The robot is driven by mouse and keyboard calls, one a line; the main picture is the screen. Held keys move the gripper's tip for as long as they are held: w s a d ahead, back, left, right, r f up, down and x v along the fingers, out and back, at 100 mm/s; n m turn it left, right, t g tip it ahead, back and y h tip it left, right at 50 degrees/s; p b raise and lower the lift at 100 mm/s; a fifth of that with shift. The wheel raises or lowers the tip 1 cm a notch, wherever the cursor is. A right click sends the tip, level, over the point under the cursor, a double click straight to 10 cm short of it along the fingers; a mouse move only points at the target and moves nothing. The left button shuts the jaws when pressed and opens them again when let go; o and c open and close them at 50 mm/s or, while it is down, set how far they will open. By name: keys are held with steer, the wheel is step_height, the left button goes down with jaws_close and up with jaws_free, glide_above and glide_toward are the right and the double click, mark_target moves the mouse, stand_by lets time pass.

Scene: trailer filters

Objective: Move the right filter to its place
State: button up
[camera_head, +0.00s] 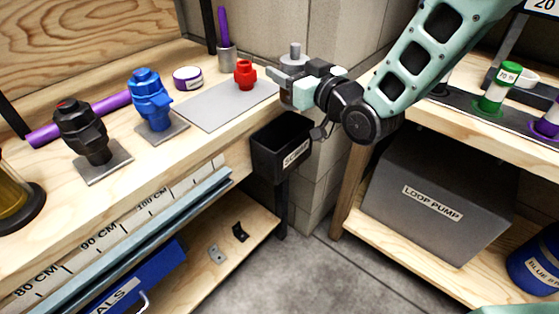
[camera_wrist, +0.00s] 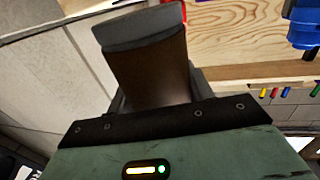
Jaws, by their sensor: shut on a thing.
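My gripper (camera_head: 292,82) is at the back right end of the left bench, above the black scrap bin. It is shut on a grey cylindrical part (camera_head: 295,64) with a narrow stem on top, which looks upright. The part is partly hidden by the fingers. In the wrist view, my gripper (camera_wrist: 145,30) shows a broad dark brown and grey shape reaching up from it; I cannot tell finger from held part there. No thing in view is plainly marked as the right filter.
A blue part (camera_head: 151,98) and a black part (camera_head: 87,135) stand on grey plates, beside a purple tube (camera_head: 98,112). The grey mat (camera_head: 215,108) is mostly bare. The scrap bin (camera_head: 268,155) hangs at the bench end. The right bench holds green (camera_head: 497,90) and purple (camera_head: 549,122) parts.

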steer(key=shift+s+a+f, duration=0.1)
steer(key=shift+a+f, duration=0.1)
steer(key=shift+f+b, duration=1.65)
steer(key=shift+f, duration=1.25)
steer(key=o, duration=1.1)
steer(key=shift+p+v, duration=7.45)
steer(key=shift+v, duration=1.25)
